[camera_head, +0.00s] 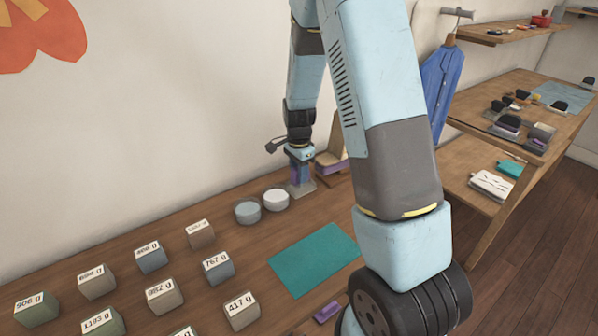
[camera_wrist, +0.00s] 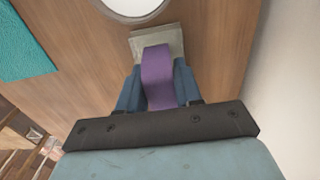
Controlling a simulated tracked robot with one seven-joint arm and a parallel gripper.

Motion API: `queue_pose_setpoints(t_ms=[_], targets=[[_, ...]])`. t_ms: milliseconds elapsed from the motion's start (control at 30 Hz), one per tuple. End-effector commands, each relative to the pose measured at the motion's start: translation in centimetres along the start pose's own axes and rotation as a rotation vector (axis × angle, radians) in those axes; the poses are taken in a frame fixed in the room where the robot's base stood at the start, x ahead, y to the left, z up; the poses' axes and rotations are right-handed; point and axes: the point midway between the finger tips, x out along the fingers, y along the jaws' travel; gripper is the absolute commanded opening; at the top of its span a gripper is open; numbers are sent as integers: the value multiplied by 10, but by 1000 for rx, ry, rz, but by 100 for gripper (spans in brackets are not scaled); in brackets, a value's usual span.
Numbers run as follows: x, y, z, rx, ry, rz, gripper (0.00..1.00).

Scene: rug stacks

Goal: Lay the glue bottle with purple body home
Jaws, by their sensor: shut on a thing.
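The purple glue bottle (camera_wrist: 157,68) is between the two blue fingers of my gripper (camera_wrist: 158,88) in the wrist view. My gripper (camera_head: 299,172) is shut on it, pointing down at the back of the table in the head view, where only a little purple shows. A pale grey square plate (camera_wrist: 172,42) lies directly below the bottle; it also shows in the head view (camera_head: 304,189). I cannot tell whether the bottle touches the plate. The bottle's far end is hidden by the fingers and its own body.
Two round tubs, a grey-blue one (camera_head: 247,211) and a white one (camera_head: 275,199), stand just left of the plate. A wooden stand (camera_head: 332,160) is close behind on the right. Several weight-labelled blocks fill the left. A teal mat (camera_head: 314,259) lies clear in front.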

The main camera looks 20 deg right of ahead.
Motion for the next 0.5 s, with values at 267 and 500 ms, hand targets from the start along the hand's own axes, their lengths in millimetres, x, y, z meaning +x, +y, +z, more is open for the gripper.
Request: queue_pose_setpoints(t_ms=[267,500], targets=[[4,0,0,0,0,-1,37],[4,0,0,0,0,0,60]])
